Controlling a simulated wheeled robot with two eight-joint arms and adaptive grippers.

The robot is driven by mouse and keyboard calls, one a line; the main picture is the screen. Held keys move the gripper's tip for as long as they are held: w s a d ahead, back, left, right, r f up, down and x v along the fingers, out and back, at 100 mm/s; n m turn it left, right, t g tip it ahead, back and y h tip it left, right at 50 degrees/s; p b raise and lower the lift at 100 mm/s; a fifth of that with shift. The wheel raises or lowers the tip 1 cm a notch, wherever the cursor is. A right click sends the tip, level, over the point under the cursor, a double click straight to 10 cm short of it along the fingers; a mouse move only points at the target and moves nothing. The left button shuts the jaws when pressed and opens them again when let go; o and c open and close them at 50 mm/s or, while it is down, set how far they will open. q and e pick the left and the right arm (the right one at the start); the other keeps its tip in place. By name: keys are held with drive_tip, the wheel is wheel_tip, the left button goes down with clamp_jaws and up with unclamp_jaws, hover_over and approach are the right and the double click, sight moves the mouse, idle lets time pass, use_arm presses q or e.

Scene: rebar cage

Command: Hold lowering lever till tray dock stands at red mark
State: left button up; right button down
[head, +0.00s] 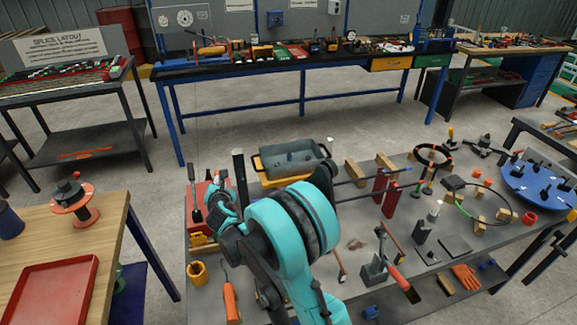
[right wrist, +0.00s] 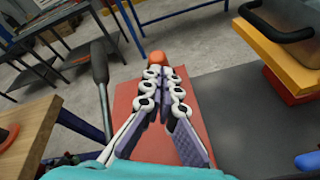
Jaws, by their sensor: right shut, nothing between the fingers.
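A grey tray (head: 292,158) with dark handles sits on a yellow platform (head: 284,181), the likely tray dock, beside a dark upright post (head: 239,172). In the right wrist view the yellow platform (right wrist: 290,62) is at upper right, above a red block. A red box (right wrist: 133,102) carries a long black-gripped lever (right wrist: 100,66) and an orange-red knob (right wrist: 157,58). My right gripper (right wrist: 163,74) is shut and empty over the box, its tips close to the knob; contact is unclear. In the head view it (head: 222,190) is beside the box. I cannot make out a red mark.
A wooden table with a red tray (head: 48,296) stands at left. Open floor lies behind.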

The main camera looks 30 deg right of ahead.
drive_tip(key=shift+w+d+r, duration=0.15)
drive_tip(key=shift+w+r, duration=0.1)
drive_tip(key=shift+w, duration=0.4)
drive_tip(key=shift+w+d+r, duration=0.2)
drive_tip(key=shift+w+r, duration=0.1)
drive_tip(key=shift+w, duration=0.3)
drive_tip(key=shift+w+d+r, duration=0.15)
drive_tip(key=shift+w+d, duration=0.05)
drive_tip(key=shift+w, duration=0.45)
